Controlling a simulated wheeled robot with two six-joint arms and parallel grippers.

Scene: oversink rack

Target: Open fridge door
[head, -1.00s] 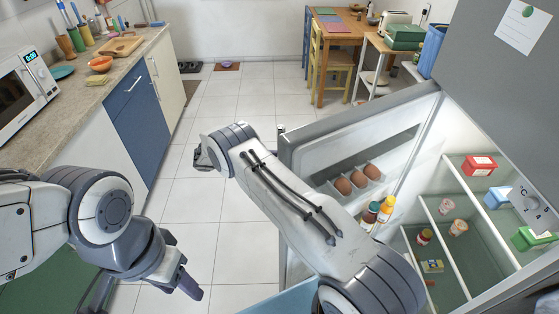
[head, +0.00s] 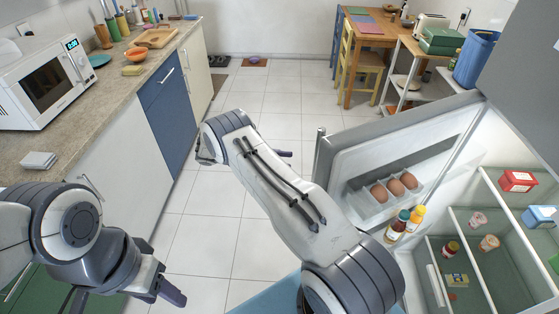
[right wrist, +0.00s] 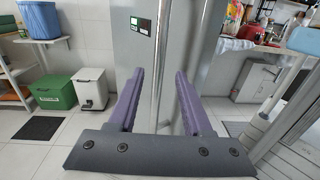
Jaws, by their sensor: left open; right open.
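The fridge door (head: 400,150) stands open in the head view, with eggs (head: 395,187) and bottles (head: 400,222) on its inner shelves. Its vertical handle bar (right wrist: 158,60) shows in the right wrist view in front of the door's grey outer face (right wrist: 132,75). My right gripper (right wrist: 160,72) is open, and the bar appears between its fingers; I cannot tell how deep it sits. My left gripper (head: 170,290) is open, low at the left, away from the fridge.
The fridge interior (head: 480,260) at right holds several small items. A counter with a microwave (head: 45,80) runs along the left. A table with chairs (head: 365,45) and a blue bin (head: 475,58) are at the back. The tiled floor (head: 270,95) in the middle is clear.

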